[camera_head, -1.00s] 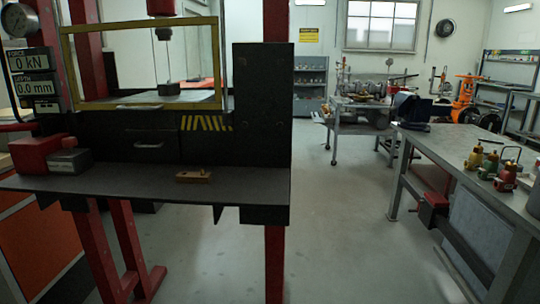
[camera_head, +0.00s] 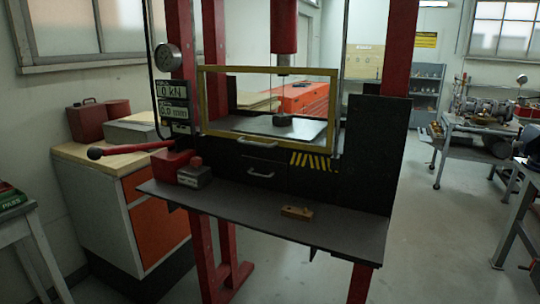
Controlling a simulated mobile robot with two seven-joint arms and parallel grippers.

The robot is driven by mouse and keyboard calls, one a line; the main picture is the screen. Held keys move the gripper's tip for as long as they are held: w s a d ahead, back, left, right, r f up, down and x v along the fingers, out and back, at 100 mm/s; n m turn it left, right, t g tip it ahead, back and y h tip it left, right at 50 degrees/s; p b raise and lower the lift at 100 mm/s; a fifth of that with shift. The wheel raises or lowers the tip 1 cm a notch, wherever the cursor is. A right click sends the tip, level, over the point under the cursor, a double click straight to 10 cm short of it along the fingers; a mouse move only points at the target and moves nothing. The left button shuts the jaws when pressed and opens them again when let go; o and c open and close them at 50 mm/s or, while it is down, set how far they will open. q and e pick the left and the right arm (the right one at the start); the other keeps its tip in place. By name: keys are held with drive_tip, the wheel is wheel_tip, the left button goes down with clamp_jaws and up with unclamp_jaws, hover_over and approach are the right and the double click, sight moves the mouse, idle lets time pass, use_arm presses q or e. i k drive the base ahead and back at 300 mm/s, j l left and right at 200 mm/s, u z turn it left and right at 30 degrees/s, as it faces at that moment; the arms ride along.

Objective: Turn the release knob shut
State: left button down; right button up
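A hydraulic press with a red frame (camera_head: 403,45) and a dark shelf (camera_head: 340,228) stands in the middle of the head view. On the left end of the shelf is a red pump body (camera_head: 172,164) with a grey block (camera_head: 195,178) beside it. A small red knob-like part (camera_head: 196,162) shows at the block; it may be the release knob, but it is too small to tell how far it is turned. A red lever with a black grip (camera_head: 97,153) sticks out to the left. Neither of my grippers is in view.
A yellow-framed guard (camera_head: 203,100) covers the press bed. A small wooden block (camera_head: 296,213) lies on the shelf. An orange-fronted cabinet (camera_head: 158,225) stands left of the press, close to the lever. The floor (camera_head: 450,235) right of the press is clear.

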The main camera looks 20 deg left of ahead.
sight(196, 161)
drive_tip(key=u, duration=1.25)
